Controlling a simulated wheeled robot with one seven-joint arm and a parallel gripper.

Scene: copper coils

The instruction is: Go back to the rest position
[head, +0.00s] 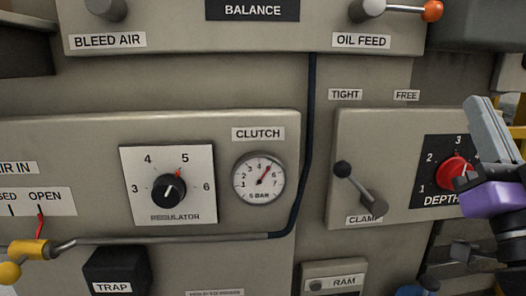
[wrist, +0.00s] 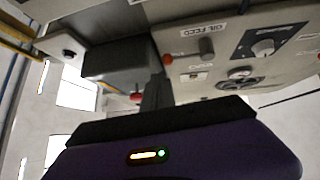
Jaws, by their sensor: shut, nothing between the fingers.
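My gripper (head: 480,112) is at the right edge of the head view, with its pale grey fingers pointing up and a purple body below. It is shut and empty. It stands in front of the right panel and partly covers the red DEPTH knob (head: 455,171). In the wrist view, the shut fingers (wrist: 157,85) show dark above the purple housing, with nothing held.
The CLAMP lever (head: 360,187) is left of my gripper. The REGULATOR knob (head: 169,190), CLUTCH gauge (head: 258,180) and yellow AIR IN valve handle (head: 27,249) lie further left. The OIL FEED lever (head: 398,9) juts out above. A dark box (head: 480,22) overhangs at top right.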

